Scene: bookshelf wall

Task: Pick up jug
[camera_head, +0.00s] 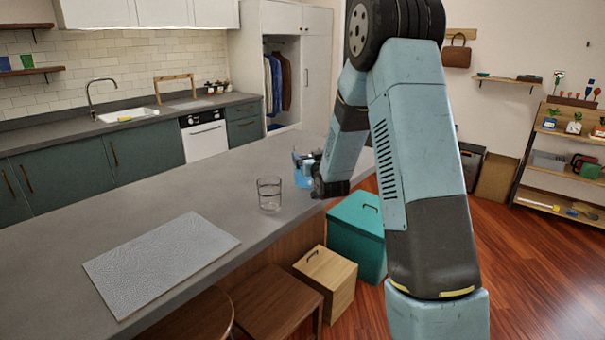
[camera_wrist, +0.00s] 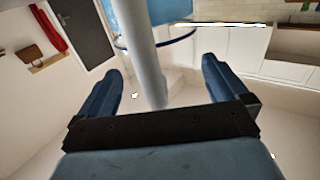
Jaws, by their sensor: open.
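The jug (camera_head: 298,156) stands on the grey counter near its right edge, partly hidden by my gripper (camera_head: 312,172). It looks clear and bluish, and its outline is hard to make out there. In the wrist view, my gripper (camera_wrist: 160,70) is open, with one blue finger on each side. A pale, smooth bar (camera_wrist: 146,55), which looks like the jug's handle, runs between the fingers with gaps on both sides. A blue part of the jug and a curved dark rim show at the top of that view.
An empty clear glass (camera_head: 269,195) stands on the counter (camera_head: 130,215) just left of the jug. A grey mat (camera_head: 162,262) lies farther left. A teal box (camera_head: 350,240), a wooden box (camera_head: 325,282) and stools stand below the counter's front edge.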

